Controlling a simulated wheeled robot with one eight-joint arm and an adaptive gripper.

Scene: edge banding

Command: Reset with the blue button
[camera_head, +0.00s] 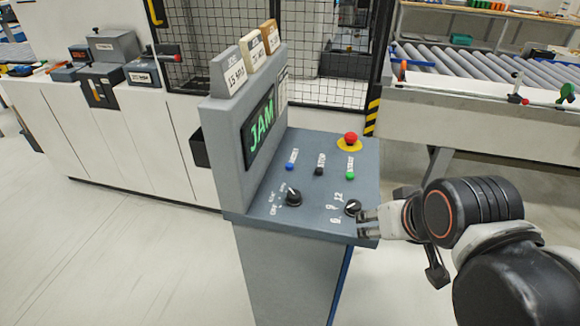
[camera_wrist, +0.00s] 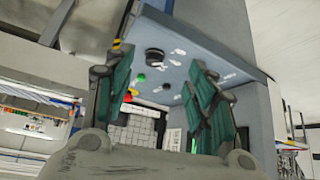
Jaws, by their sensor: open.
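The blue button (camera_head: 290,167) is a small round cap on the sloped top of a grey console (camera_head: 255,212), with a label beside it that seems to read RESET. A black button (camera_head: 319,171) marked STOP and a green button (camera_head: 350,174) stand in a row to its right. The console screen (camera_head: 260,127) shows JAM in green. My gripper (camera_head: 364,222) is at the console's front right corner, close to the right black knob (camera_head: 353,208) and well apart from the blue button. In the wrist view its green-padded fingers (camera_wrist: 160,75) are spread with nothing held.
A red mushroom button (camera_head: 350,138) on a yellow base stands behind the green button. Another black knob (camera_head: 294,196) sits in front of the blue button. The upright screen housing borders the panel's left. A roller conveyor (camera_head: 470,68) and mesh fence (camera_head: 222,40) stand behind.

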